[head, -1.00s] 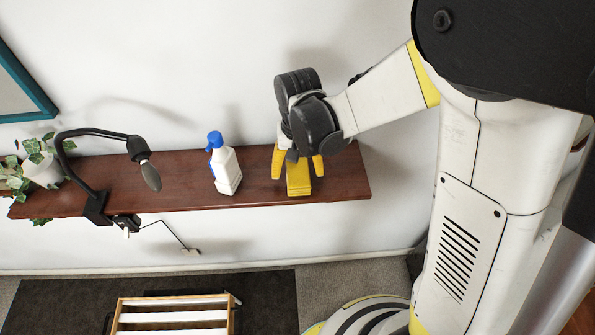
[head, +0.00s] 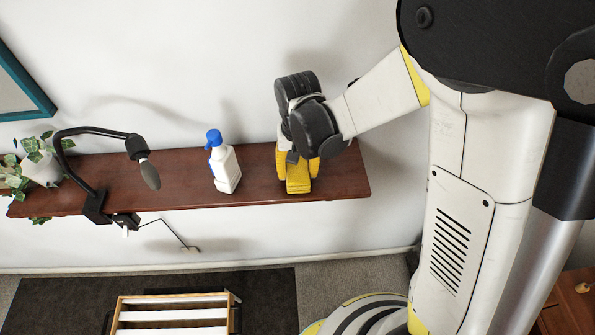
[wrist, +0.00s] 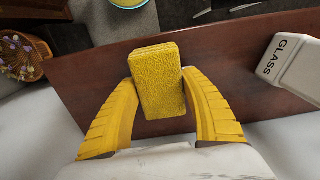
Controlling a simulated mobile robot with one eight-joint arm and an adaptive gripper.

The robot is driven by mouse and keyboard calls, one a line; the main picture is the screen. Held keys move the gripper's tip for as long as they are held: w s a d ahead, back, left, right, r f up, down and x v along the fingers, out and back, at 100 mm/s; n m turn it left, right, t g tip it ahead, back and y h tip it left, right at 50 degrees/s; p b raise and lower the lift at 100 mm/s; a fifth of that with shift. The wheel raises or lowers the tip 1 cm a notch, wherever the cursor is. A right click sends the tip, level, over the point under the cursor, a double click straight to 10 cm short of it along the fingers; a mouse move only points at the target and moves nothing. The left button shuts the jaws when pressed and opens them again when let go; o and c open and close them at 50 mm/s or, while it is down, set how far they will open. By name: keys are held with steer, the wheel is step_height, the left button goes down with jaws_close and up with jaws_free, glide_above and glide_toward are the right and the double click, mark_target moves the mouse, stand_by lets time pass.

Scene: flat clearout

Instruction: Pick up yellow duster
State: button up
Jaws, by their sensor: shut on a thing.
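The yellow duster (wrist: 158,82) is a rough yellow block standing between the two yellow fingers of my gripper (wrist: 158,95) in the wrist view. The fingers touch it on both sides, so my gripper is shut on it. In the head view, the duster (head: 298,184) shows at the front of the dark wooden shelf (head: 255,175), below my gripper (head: 297,165). My gripper points down at the right part of the shelf. The duster's upper part is hidden by my gripper in the head view. I cannot tell any gap between the duster and the shelf.
A white spray bottle with a blue top (head: 224,165) stands left of my gripper. A black lamp (head: 100,170) is clamped to the shelf further left, near a potted plant (head: 40,165). A slatted wooden crate (head: 175,315) is on the floor below. The wall is close behind.

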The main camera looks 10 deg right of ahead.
mark_target(297, 168)
step_height(297, 168, up, 4)
steer(key=shift+f, duration=0.1)
steer(key=s+d+r, duration=0.7)
steer(key=s+d, duration=0.1)
steer(key=shift+s+p, duration=0.35)
steer(key=shift+p, duration=0.05)
steer(key=o, duration=0.6)
steer(key=c, duration=0.5)
steer(key=shift+o, duration=0.2)
steer(key=shift+f, duration=0.1)
